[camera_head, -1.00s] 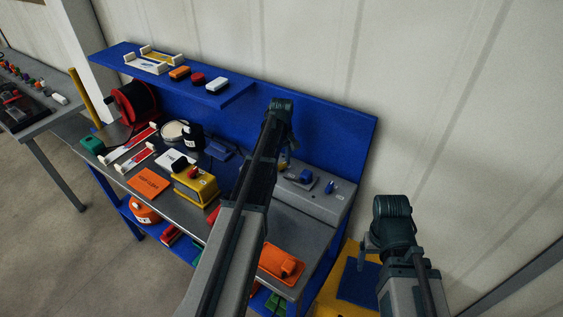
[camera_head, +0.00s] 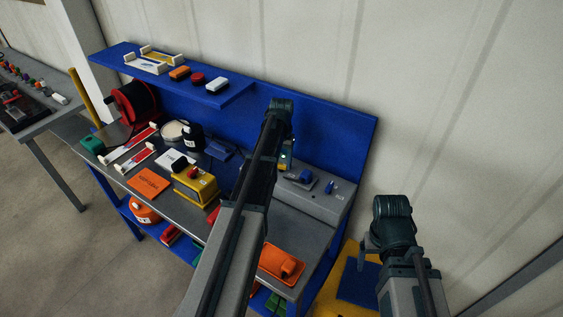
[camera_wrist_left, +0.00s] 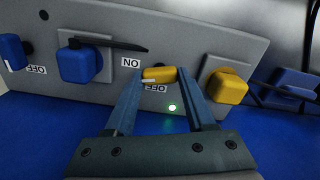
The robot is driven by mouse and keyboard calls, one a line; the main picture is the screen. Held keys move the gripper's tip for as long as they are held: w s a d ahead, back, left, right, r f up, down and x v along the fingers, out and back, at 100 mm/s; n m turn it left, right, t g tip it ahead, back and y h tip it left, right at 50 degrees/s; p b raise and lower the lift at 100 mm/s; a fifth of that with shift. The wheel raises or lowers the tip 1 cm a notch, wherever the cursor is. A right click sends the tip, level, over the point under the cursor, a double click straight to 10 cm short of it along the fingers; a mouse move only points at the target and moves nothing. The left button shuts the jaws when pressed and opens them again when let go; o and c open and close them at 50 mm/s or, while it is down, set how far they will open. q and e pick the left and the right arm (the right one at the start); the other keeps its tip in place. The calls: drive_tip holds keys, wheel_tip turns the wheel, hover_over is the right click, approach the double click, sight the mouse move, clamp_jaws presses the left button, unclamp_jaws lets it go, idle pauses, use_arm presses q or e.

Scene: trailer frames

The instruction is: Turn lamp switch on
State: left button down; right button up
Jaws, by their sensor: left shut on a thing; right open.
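A small yellow switch (camera_wrist_left: 158,75) sits on a sloped grey panel (camera_wrist_left: 205,45), between an ON label (camera_wrist_left: 131,62) and an OFF label (camera_wrist_left: 155,88), both upside down in the left wrist view. My left gripper (camera_wrist_left: 160,78) is shut on this switch, one finger on each side. The grey panel also shows in the head view (camera_head: 318,203), right of my left arm, which hides the switch there. My right gripper (camera_head: 371,246) is open and empty, low at the right; its fingers are only partly visible.
A larger yellow knob (camera_wrist_left: 226,87) and blue knobs (camera_wrist_left: 78,63) flank the held switch closely. A green light spot (camera_wrist_left: 172,107) shows between my fingers. In the head view, a yellow box (camera_head: 195,187) and an orange tray (camera_head: 281,262) are on the bench.

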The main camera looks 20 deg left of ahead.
sight(282, 164)
use_arm(q)
drive_tip(key=shift+m, duration=1.5)
drive_tip(key=shift+c, duration=1.2)
unclamp_jaws()
drive_tip(key=shift+r, duration=0.1)
wheel_tip(282, 164, up, 14)
drive_tip(key=p, duration=1.3)
drive_tip(key=shift+f+p, duration=0.2)
drive_tip(key=shift+p, duration=0.2)
drive_tip(key=shift+f, duration=0.15)
wheel_tip(282, 164, down, 13)
drive_tip(key=b, duration=1.3)
